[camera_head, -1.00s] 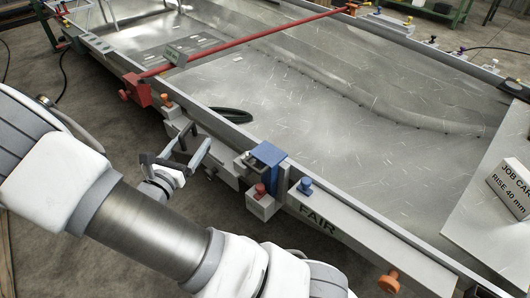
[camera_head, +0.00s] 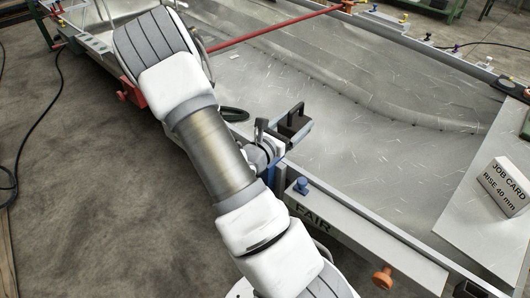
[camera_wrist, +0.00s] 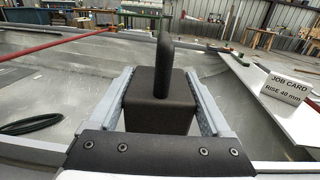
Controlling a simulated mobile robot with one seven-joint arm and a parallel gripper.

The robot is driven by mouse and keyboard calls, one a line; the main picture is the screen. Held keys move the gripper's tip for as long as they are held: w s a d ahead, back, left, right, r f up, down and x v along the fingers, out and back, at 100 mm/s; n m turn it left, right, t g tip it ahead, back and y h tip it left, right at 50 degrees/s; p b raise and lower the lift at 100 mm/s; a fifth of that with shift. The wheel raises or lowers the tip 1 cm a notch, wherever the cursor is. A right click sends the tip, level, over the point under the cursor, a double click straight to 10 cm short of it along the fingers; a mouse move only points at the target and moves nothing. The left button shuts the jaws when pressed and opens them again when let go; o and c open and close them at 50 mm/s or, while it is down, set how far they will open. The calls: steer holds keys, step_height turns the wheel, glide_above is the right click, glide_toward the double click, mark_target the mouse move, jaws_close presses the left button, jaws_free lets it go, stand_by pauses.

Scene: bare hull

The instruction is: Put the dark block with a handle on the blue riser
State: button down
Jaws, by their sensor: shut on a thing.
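The dark block (camera_wrist: 160,105) has an upright handle (camera_wrist: 165,62) and sits between the two grey fingers of my gripper (camera_wrist: 160,80) in the wrist view. My gripper is shut on it. In the head view my gripper (camera_head: 282,134) holds the dark block (camera_head: 293,121) upright over the near edge of the metal sheet. The blue riser is mostly hidden behind my wrist; a blue sliver (camera_head: 271,173) shows just below the gripper. I cannot tell the gap between block and riser.
A blue knob (camera_head: 302,185) stands on the rail right of my wrist, and an orange knob (camera_head: 385,277) is on its front. A job card (camera_head: 505,186) reading "RISE 40 mm" stands at right. A red bar (camera_head: 285,31) crosses the sheet behind. The middle of the sheet is clear.

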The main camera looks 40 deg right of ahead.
steer(key=shift+s+d+r+m+g, duration=0.1)
steer(key=shift+s+d+m+g, duration=0.2)
steer(key=shift+s+d, duration=0.7)
steer(key=w+a+f+b, duration=0.1)
steer(key=w+a+f, duration=0.1)
steer(key=w, duration=0.1)
steer(key=w+a+f+b, duration=0.1)
steer(key=w+a+f, duration=0.1)
steer(key=w, duration=0.1)
steer(key=w+a+f, duration=0.2)
steer(key=w, duration=0.1)
steer(key=shift+a+f+b, duration=0.35)
steer(key=shift+f+b, duration=0.05)
steer(key=shift+w+f+b, duration=0.1)
steer(key=shift+f+b, duration=0.65)
steer(key=shift+f, duration=1.25)
steer(key=shift+f, duration=0.15)
